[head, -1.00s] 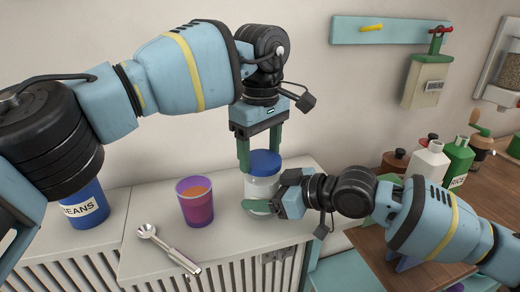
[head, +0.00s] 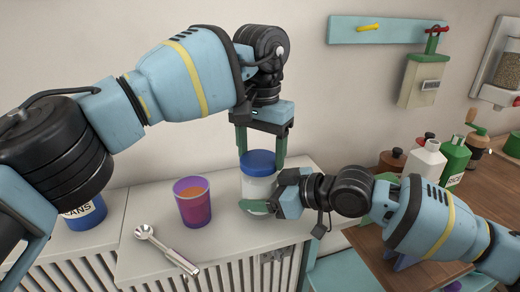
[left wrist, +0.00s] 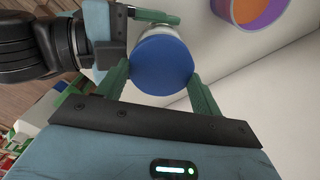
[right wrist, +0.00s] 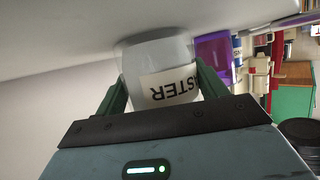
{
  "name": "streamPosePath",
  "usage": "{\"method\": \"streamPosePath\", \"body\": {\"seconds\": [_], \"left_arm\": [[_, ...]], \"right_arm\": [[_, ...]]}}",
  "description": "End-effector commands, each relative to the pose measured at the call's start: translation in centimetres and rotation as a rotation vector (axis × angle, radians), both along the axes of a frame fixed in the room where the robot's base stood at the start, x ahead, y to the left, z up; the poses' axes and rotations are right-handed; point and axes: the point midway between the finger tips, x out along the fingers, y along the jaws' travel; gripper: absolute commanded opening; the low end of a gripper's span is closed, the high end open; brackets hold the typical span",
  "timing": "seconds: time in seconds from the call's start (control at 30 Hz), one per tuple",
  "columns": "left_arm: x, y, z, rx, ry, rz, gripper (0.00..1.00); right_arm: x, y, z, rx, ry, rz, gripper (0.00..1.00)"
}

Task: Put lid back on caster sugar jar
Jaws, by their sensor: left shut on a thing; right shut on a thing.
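The caster sugar jar (head: 258,188) stands upright on the white cabinet top, and its label with the letters "ASTER" shows in the right wrist view (right wrist: 180,84). The blue lid (head: 258,163) sits level at the top of the jar; it also fills the middle of the left wrist view (left wrist: 162,64). I cannot tell whether it is fully seated. My left gripper (head: 262,163) reaches down from above and is shut on the lid, one finger on each side. My right gripper (head: 262,207) comes in from the right, low down, and is shut around the jar body.
A purple cup with orange contents (head: 192,202) and a metal scoop (head: 165,250) stand and lie left of the jar. A blue jar marked "BEANS" (head: 88,214) is farther left, partly behind my arm. Several bottles, including a green one (head: 455,158), stand on the wooden counter at right.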

Motion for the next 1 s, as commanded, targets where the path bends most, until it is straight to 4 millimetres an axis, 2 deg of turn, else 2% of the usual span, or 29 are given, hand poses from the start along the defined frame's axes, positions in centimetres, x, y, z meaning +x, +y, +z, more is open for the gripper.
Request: {"method": "streamPosePath", "body": {"seconds": [0.27,0.3,0.43,0.7,1.0], "left_arm": [[0.0,-0.1,0.2,-0.002,-0.001,-0.004,0.45],[0.0,-0.1,0.1,-0.002,-0.001,-0.003,0.71],[0.0,-0.1,0.1,-0.001,-0.002,-0.003,0.88],[0.0,0.0,0.3,-0.001,-0.001,0.000,0.88],[0.0,-0.1,3.7,0.000,-0.002,0.001,0.88]], "right_arm": [[0.0,0.0,0.0,0.000,0.001,0.000,0.08],[0.0,0.0,0.0,0.000,0.001,0.000,0.08],[0.0,0.0,0.0,0.000,0.001,0.000,0.08],[0.0,0.0,0.0,0.000,0.001,0.000,0.08],[0.0,0.0,0.0,0.000,0.001,0.000,0.08]]}}
